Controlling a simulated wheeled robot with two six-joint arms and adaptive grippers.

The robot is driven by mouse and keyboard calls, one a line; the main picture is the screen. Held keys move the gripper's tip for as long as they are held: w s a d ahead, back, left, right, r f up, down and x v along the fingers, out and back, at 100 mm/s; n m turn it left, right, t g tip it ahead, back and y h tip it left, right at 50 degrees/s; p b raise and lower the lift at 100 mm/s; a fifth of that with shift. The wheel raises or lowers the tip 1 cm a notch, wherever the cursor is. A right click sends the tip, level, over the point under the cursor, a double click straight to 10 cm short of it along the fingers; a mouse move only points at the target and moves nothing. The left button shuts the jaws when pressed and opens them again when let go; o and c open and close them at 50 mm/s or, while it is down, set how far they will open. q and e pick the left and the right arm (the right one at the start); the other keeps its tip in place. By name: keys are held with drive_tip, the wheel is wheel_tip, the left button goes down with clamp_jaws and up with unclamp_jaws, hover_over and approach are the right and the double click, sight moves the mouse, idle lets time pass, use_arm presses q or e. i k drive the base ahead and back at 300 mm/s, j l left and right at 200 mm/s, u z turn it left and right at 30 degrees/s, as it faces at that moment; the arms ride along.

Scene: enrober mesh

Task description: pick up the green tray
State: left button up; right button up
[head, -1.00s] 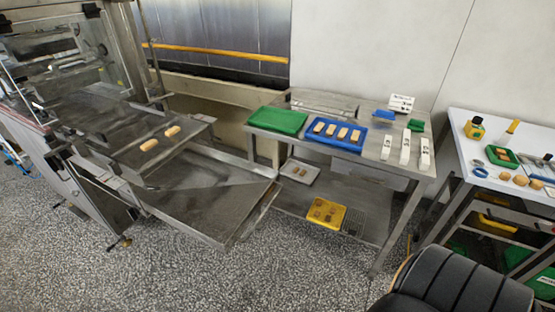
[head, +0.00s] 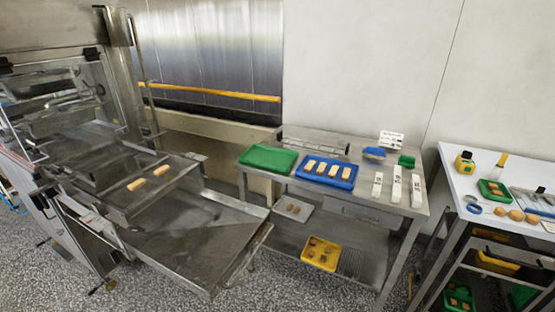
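The green tray (head: 268,158) lies flat and looks empty on the left end of the steel table (head: 408,204). The blue tray (head: 347,184), holding several bars, lies just to its right. A smaller green tray (head: 490,195) with items in it sits on the white table at the right. Neither of my grippers is in view.
A yellow tray (head: 321,254) sits on the lower shelf. Speckled floor lies in front.

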sight(271, 158)
drive_tip(key=i+j+u, duration=0.1)
drive_tip(key=i+u, duration=0.25)
drive_tip(key=i, duration=0.2)
drive_tip(key=i+u, duration=0.35)
drive_tip(key=i, duration=0.2)
